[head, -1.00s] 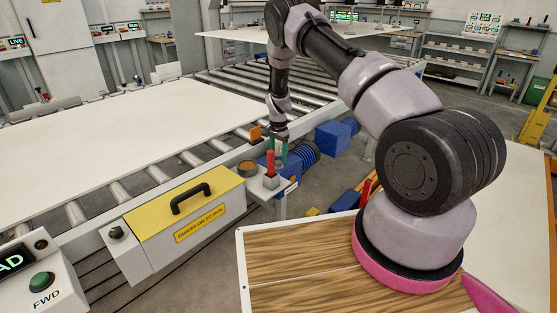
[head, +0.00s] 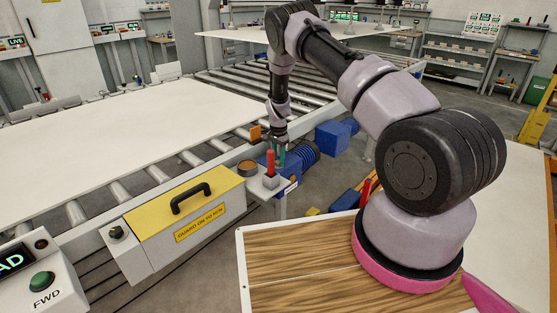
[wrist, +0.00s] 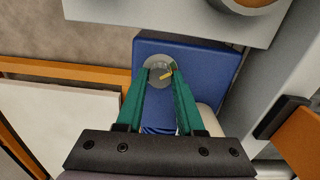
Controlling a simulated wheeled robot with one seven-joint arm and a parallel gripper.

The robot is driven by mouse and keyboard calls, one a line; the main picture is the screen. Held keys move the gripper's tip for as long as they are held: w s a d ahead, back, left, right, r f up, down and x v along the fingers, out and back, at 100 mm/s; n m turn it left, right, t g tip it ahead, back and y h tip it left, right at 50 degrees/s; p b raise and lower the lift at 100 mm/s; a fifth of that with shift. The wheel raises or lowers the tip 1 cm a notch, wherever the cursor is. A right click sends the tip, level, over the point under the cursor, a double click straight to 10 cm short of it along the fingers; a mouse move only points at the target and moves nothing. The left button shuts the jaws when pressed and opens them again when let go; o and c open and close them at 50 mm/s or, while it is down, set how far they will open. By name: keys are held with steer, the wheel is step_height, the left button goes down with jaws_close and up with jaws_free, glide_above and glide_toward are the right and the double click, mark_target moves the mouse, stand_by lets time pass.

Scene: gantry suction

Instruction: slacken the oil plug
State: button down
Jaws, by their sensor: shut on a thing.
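The oil plug (wrist: 159,68) is a round grey cap with a yellow mark, set on the top of a blue gear housing (wrist: 200,62) in the wrist view. My gripper (wrist: 163,76) has two teal fingers that close on the plug from both sides, partly hiding it. In the head view my gripper (head: 279,157) points down at the blue housing with its ribbed motor (head: 299,153), beside the conveyor. The plug itself is too small to make out there.
A round orange-topped cup (head: 247,168) and a yellow guard box (head: 185,213) lie further left. The roller conveyor (head: 163,175) runs behind. An orange frame (wrist: 60,70) shows in the wrist view.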

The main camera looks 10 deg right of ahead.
mark_target(278, 161)
steer(key=n, duration=0.6)
steer(key=shift+n, duration=0.4)
stand_by(0.3)
steer(key=c, duration=0.5)
jaws_free()
step_height(278, 161, up, 11)
steer(key=shift+f, duration=0.1)
